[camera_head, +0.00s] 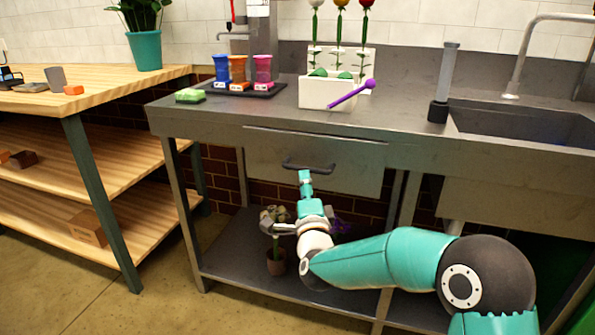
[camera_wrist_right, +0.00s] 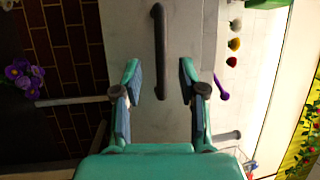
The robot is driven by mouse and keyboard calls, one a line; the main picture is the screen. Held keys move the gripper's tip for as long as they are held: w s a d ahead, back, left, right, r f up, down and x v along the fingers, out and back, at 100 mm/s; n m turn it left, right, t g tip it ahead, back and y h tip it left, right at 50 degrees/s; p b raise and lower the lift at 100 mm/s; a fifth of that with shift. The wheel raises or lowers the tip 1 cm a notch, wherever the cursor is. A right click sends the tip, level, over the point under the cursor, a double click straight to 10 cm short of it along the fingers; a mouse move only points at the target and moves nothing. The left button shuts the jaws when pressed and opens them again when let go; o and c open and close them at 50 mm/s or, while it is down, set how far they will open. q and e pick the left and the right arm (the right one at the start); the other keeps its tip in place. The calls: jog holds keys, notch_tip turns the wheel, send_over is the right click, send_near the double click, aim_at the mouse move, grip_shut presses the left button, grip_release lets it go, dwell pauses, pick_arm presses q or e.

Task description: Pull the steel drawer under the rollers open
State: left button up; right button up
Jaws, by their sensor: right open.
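The steel drawer (camera_head: 350,170) sits under the counter top, and its front looks closed. Its dark bar handle (camera_head: 309,166) runs across the front; in the right wrist view the handle (camera_wrist_right: 159,45) stands lengthwise. My right gripper (camera_head: 306,180) is just below the handle in the head view, pointing up at it. In the right wrist view my right gripper (camera_wrist_right: 160,82) is open and empty, and the handle's near end shows between the two fingers. I cannot tell how far the fingertips are from the handle. My left gripper is not in view.
On the steel counter (camera_head: 190,118) stand a black tray with blue, orange and pink containers (camera_head: 238,72), a white flower holder (camera_head: 325,94) and a sink (camera_head: 520,122). A potted plant (camera_head: 276,262) stands on the lower shelf near my right arm. A wooden shelf unit (camera_head: 95,155) is left.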

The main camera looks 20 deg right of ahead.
aim_at(302, 169)
jog(key=x, duration=0.7)
jog(key=shift+s, duration=0.1)
grip_shut()
jog(key=shift+f, duration=0.1)
